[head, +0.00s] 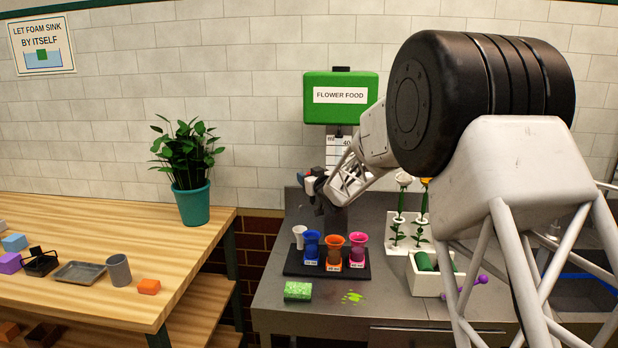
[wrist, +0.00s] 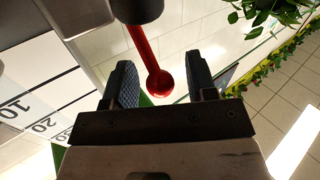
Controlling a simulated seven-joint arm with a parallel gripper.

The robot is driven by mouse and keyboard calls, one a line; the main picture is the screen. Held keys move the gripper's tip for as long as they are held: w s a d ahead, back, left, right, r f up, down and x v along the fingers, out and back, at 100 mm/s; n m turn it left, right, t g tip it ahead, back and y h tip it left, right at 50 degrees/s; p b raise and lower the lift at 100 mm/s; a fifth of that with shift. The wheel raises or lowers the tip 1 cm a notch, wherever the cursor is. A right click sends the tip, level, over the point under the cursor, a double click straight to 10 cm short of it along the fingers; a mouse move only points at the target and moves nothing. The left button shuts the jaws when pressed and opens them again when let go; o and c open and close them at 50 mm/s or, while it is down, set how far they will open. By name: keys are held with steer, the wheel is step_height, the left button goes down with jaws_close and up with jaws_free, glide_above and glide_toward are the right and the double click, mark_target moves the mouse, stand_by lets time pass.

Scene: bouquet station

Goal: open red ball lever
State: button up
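The red ball lever (wrist: 159,82) shows in the wrist view, hanging from a dark round fitting (wrist: 136,10) at the top. Its ball end lies between the two fingers of my gripper (wrist: 162,88), with a visible gap on both sides. My gripper is open. In the head view my gripper (head: 318,188) is at the wall below the green flower food box (head: 340,107). The lever cannot be made out clearly there, as my arm covers part of that spot.
Below my gripper, a black tray (head: 292,268) holds several coloured vases. White racks with flowers (head: 397,236) and a white bin (head: 428,284) stand to the right. A potted plant (head: 189,165) stands on the wooden table at left.

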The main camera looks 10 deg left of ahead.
jaws_close()
steer(key=shift+s, duration=0.15)
steer(key=shift+s+f+n+t+y, duration=0.6)
steer(key=shift+f+n+t+y, duration=0.2)
steer(key=shift+n+t, duration=0.1)
steer(key=shift+s+f+n+t+y, duration=0.3)
steer(key=shift+f+n+y, duration=0.1)
steer(key=shift+n+y, duration=0.25)
steer(key=shift+s+f+n+t+y, duration=0.3)
steer(key=shift+f+n+y, duration=0.1)
steer(key=shift+n+y, duration=0.2)
jaws_free()
steer(key=shift+r, duration=0.1)
